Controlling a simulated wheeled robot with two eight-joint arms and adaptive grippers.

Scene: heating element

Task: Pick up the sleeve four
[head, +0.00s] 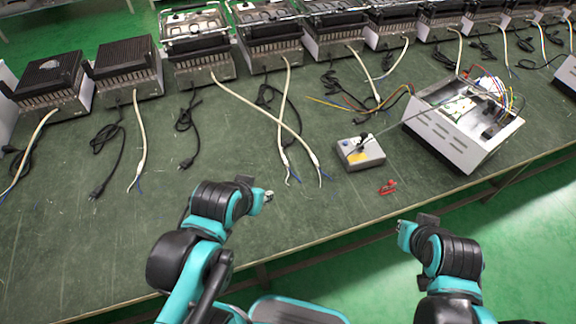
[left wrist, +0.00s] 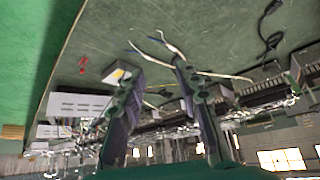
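Several white sleeved cables run from the devices toward the front of the green table. One (head: 139,135) lies at the left. Two cross in the middle, the long one (head: 258,108) and a steeper one (head: 283,115), with thin bare ends near each other. I cannot tell which is sleeve four. My left gripper (head: 266,197) is over the table front, short of the crossed ends. In the left wrist view its fingers (left wrist: 158,75) are apart and empty, with white wire ends (left wrist: 165,42) beyond the tips. My right gripper (head: 403,232) is off the table's front edge, its fingers too small to read.
A grey box with a yellow label (head: 360,153), a small red part (head: 388,187) and an opened white casing with wires (head: 465,122) stand to the right. Heater units (head: 128,68) line the back. Black plug cables (head: 108,140) lie between sleeves. The table's front left is clear.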

